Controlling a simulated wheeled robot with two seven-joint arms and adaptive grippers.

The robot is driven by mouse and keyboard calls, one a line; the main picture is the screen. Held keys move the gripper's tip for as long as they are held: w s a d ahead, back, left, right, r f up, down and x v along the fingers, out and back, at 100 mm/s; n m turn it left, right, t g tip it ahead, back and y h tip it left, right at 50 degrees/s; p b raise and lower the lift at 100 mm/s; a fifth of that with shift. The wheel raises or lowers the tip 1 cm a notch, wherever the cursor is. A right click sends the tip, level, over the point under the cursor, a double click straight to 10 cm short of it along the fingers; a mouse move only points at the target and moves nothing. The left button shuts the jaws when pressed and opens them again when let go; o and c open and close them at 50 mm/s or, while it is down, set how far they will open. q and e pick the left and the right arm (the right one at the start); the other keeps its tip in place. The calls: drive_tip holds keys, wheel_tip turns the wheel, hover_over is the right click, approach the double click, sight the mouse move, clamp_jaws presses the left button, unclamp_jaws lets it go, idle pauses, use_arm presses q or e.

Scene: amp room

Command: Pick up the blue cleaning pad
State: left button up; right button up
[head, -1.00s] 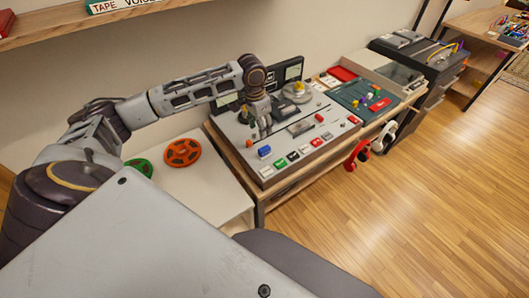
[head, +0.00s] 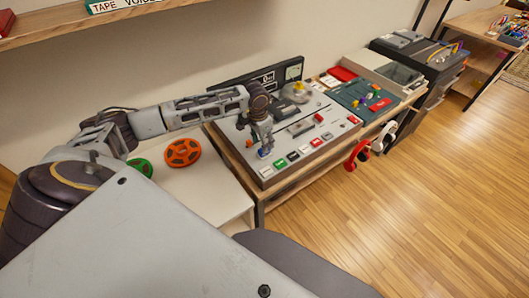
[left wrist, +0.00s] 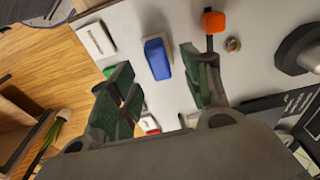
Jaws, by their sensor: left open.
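The blue cleaning pad (left wrist: 158,60) sits on the grey panel of the machine in the left wrist view. It has a pale top part and lies between and just beyond my open fingers. My left gripper (left wrist: 155,95) is open and empty, its two green-padded fingers on either side of the pad's line. In the head view the left gripper (head: 265,143) is over the near left part of the panel, and only a bit of blue shows below its fingertips. I cannot tell the exact gap between fingers and pad. My right gripper is not in view.
An orange knob (left wrist: 213,21) stands near one finger. White, green and red buttons (head: 293,156) line the panel's front edge. Orange (head: 182,152) and green reels lie on the white table at left. Red headphones (head: 357,155) hang at the front. The floor at right is clear.

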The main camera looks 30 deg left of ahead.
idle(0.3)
use_arm(q)
drive_tip(key=shift+w+d+f, duration=0.1)
drive_tip(key=shift+f, duration=1.2)
drive_tip(key=shift+w+d+f, duration=0.1)
drive_tip(key=shift+f, duration=1.2)
clamp_jaws()
drive_tip(key=shift+r, duration=0.1)
drive_tip(key=shift+r, duration=4.95)
